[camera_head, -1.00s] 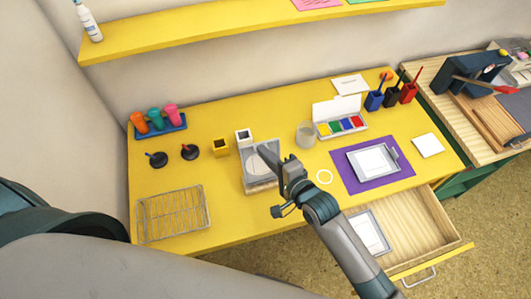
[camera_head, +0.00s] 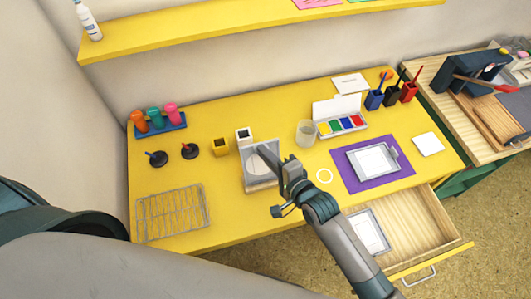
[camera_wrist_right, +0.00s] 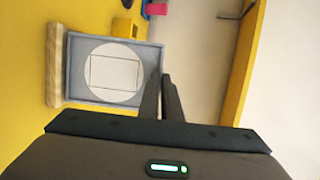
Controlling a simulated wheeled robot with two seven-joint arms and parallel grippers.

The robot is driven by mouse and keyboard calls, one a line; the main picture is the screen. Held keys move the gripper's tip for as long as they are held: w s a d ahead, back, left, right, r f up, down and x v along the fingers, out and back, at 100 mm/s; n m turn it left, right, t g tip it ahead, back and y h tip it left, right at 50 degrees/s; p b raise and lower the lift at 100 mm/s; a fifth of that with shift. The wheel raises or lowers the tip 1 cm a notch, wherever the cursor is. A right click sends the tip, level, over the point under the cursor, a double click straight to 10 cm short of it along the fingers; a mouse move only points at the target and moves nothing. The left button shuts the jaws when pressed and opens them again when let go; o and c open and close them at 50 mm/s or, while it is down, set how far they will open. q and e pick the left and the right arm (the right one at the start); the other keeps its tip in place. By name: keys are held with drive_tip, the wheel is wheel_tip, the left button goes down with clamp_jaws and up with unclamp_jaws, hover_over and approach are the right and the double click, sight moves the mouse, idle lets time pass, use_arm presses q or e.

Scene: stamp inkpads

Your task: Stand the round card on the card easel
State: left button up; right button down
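The round white card (camera_wrist_right: 112,72) rests against the grey face of the card easel (camera_wrist_right: 150,60) in the right wrist view. It has a thin rectangular outline on it. In the head view the easel (camera_head: 249,180) stands near the middle of the yellow table, and the card (camera_head: 259,163) is partly hidden behind my right gripper (camera_head: 272,160). The right wrist view shows the two fingers (camera_wrist_right: 162,76) beside the card's edge, with a narrow gap and nothing visible between them. My left gripper is not in view.
A wire rack (camera_head: 173,213) lies to the left. The drawer (camera_head: 410,225) is open.

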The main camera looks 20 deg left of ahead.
drive_tip(key=c, duration=1.9)
unclamp_jaws()
drive_tip(key=shift+s, duration=0.1)
drive_tip(key=b+v, duration=0.4)
drive_tip(key=v, duration=1.3)
drive_tip(key=shift+b, duration=0.35)
drive_tip(key=shift+s+d, duration=0.1)
drive_tip(key=shift+d, duration=0.15)
